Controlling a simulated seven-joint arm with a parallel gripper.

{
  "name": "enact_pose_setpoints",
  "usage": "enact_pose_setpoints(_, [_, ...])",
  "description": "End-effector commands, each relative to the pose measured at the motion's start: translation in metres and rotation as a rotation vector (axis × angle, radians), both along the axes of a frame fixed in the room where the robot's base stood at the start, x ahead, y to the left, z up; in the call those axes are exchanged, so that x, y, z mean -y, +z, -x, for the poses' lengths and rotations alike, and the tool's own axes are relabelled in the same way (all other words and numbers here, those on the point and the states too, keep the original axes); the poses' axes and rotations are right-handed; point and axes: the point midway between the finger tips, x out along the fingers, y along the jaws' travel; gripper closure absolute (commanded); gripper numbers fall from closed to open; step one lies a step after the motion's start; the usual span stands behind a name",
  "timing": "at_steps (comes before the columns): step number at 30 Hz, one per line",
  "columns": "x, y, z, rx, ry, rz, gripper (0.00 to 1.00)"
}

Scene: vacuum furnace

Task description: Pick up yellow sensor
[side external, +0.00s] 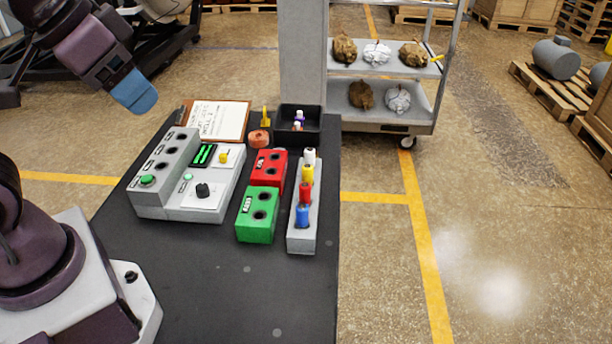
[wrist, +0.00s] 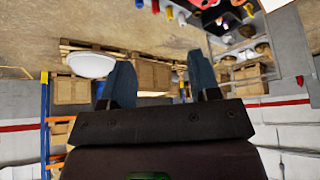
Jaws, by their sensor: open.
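The yellow sensor (side external: 308,174) stands in a narrow grey rack (side external: 303,235), between a white sensor (side external: 310,156) and a red sensor (side external: 305,192). In the wrist view the yellow sensor (wrist: 155,6) shows small at the top edge, partly cut off. My gripper (side external: 135,95), with blue fingers, is high at the upper left, well apart from the rack. In the wrist view its two fingers (wrist: 161,62) are spread with nothing between them.
Red (side external: 269,168) and green (side external: 258,215) socket blocks stand just left of the rack. A grey control box (side external: 185,185) is farther left. Behind are a clipboard (side external: 215,120), an orange roll (side external: 259,139) and a black tray (side external: 298,122). The near tabletop (side external: 240,295) is clear.

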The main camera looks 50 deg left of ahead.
Motion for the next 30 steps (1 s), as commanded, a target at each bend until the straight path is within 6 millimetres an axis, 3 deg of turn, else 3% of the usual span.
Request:
enact_pose_setpoints(9, [0.000, -0.001, 0.000, -0.003, 0.001, 0.000, 0.44])
enact_pose_setpoints(14, [0.000, -0.017, -0.007, -0.093, 0.002, -0.001, 0.44])
enact_pose_setpoints(17, [0.000, -0.027, -0.025, -0.174, -0.002, -0.010, 0.44])
enact_pose_setpoints(22, [-0.001, -0.044, -0.073, -0.301, -0.111, -0.071, 0.44])
enact_pose_setpoints(30, [-0.001, -0.095, -0.160, -0.450, -0.547, -0.212, 0.44])
